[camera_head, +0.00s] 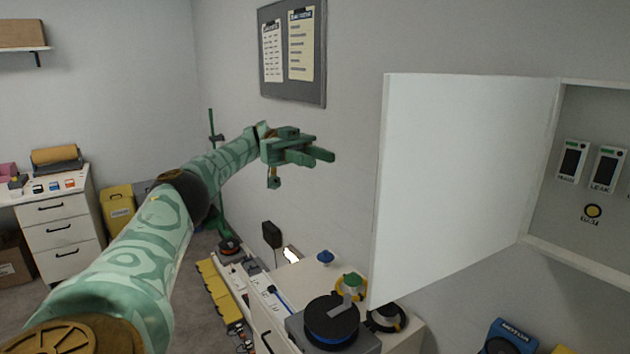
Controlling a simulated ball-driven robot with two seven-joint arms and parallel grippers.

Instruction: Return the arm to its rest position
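My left arm reaches in from the lower left, stretched forward and raised in front of the grey wall. Its green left gripper (322,157) points right, left of the open white cabinet door (460,180). The fingers overlap from this angle, so I cannot tell how far apart they are. I see no object between them. My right gripper is not in view.
The open cabinet (590,255) is on the right. Below, a white worktop (312,277) carries a blue-black spool (332,322) and other items. A drawer unit (60,228) and a yellow container (118,208) stand at left. Air around the gripper looks clear.

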